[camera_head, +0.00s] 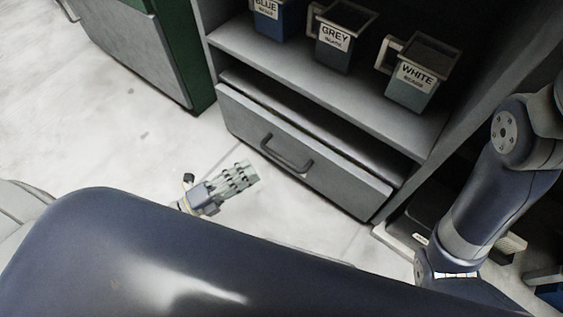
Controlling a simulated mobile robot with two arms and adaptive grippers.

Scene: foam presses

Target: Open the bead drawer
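The bead drawer (335,180) is a wide grey front low in the cabinet, below the shelf of bead bins. Its dark bar handle (287,155) is at the middle of the front. A dark gap shows along the top of the front; how far the drawer stands out is hard to tell. My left gripper (245,176) is in front of the drawer, to the left of the handle and apart from it in the picture. It holds nothing that I can see, and its finger opening is unclear. My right arm shows at the right, but its gripper cannot be made out.
Blue (268,20), grey (340,40) and white (411,80) bead bins stand on the shelf (300,75) above. A green and grey cabinet (150,50) is at the upper left. Pale floor (150,130) is clear before the drawer. My dark arm link covers the bottom.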

